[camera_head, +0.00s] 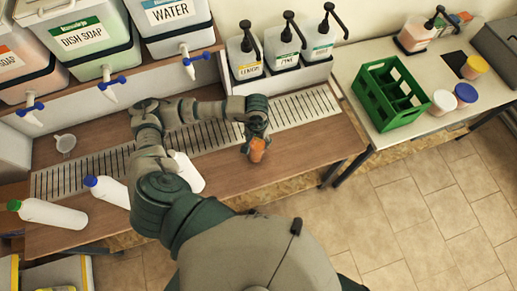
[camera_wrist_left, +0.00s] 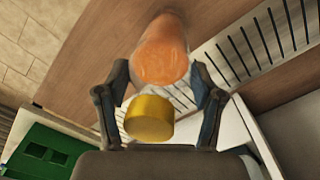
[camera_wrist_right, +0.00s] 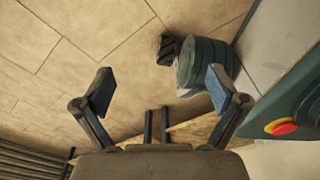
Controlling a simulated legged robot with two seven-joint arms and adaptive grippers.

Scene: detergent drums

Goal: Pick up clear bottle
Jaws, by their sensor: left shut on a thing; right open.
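A clear bottle with orange contents (camera_head: 257,152) is in my left gripper (camera_head: 257,135), over the right part of the wooden counter. In the left wrist view the bottle (camera_wrist_left: 161,55) sits between the two fingers of my left gripper (camera_wrist_left: 162,85), with its yellow cap (camera_wrist_left: 150,119) toward the wrist. The gripper is shut on it. I cannot tell whether the bottle's base touches the counter. My right gripper (camera_wrist_right: 160,88) is open and empty in the right wrist view, with floor tiles beyond it; it does not show in the head view.
White bottles with a green cap (camera_head: 48,214) and a blue cap (camera_head: 107,190) lie on the wooden counter (camera_head: 320,152), left. Pump bottles (camera_head: 285,50) and detergent drums (camera_head: 85,35) stand behind. A green crate (camera_head: 388,92) and several lidded jars are on the right table.

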